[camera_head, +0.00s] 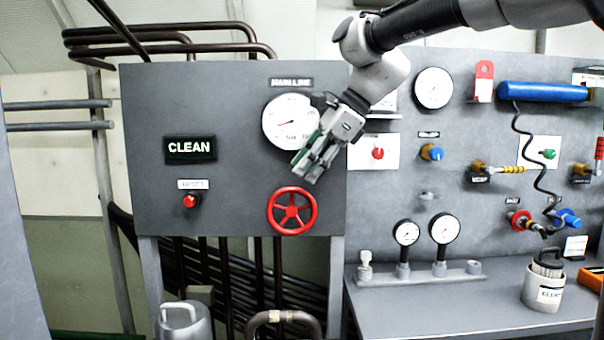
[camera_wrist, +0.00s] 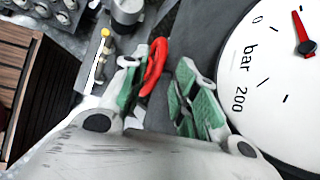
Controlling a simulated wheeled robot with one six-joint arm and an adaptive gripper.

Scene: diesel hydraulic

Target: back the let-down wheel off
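The red wheel (camera_head: 291,210), a spoked handwheel, is on the grey panel under the MAIN LINE gauge (camera_head: 288,122). My gripper (camera_head: 309,171) points down and left in front of the panel, above and slightly right of the wheel. In the wrist view the green-padded fingers (camera_wrist: 160,84) stand apart. Part of the red wheel (camera_wrist: 154,66) shows beyond the gap between them. I see no contact with the rim, and nothing is held.
The gauge dial (camera_wrist: 275,75) is close to the right finger in the wrist view. A bench (camera_head: 440,312) with small gauges and a canister (camera_head: 544,285) stands at right. Pipes run below the panel.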

